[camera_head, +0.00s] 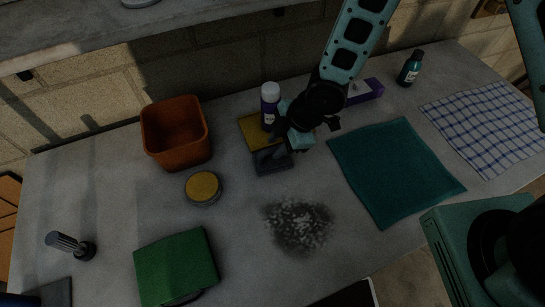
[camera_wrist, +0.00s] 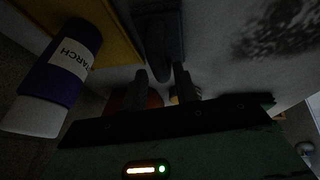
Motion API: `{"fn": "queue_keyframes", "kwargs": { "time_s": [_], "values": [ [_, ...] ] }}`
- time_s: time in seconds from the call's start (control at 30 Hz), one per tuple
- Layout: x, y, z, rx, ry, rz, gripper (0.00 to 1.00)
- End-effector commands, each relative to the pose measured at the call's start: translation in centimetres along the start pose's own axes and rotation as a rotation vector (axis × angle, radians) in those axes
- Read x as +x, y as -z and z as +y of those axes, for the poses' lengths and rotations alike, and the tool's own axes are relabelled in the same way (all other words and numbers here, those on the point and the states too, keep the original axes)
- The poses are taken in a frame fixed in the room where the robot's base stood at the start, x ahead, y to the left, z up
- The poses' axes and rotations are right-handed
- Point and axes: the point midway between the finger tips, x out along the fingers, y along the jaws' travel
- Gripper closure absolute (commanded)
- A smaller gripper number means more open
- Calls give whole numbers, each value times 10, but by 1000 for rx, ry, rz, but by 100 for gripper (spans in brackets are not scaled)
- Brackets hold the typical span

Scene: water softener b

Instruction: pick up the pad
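A dark grey block with a raised grip (camera_head: 272,161), which looks like the pad, lies on the counter in front of a flat yellow piece (camera_head: 252,132). I cannot be sure it is the pad, as a flat green piece (camera_head: 178,268) lies at the front left. My gripper (camera_head: 279,147) is low beside the dark block, partly covering it. In the wrist view, my gripper's two fingers (camera_wrist: 163,78) stand apart with a gap between them. The dark grip (camera_wrist: 164,35) shows just beyond the fingertips, roughly in line with the gap. I see no clear contact.
A purple bottle with a white cap (camera_head: 270,107) stands close behind my gripper. An orange bin (camera_head: 176,135), a yellow-lidded tin (camera_head: 202,188) and a dark-headed tool (camera_head: 70,245) are left. A teal cloth (camera_head: 394,170) lies right. A grey speckled patch (camera_head: 298,224) marks the front middle.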

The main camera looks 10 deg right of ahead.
Motion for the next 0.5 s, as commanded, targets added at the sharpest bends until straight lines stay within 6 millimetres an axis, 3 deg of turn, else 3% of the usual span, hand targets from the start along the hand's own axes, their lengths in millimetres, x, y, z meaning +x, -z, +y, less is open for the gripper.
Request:
{"fn": "queue_keyframes", "kwargs": {
  "time_s": [0.23, 0.5],
  "values": [
    [30, 0, 0, -1, 3, 0, 70],
    [37, -1, 1, -1, 0, 0, 70]
  ]
}}
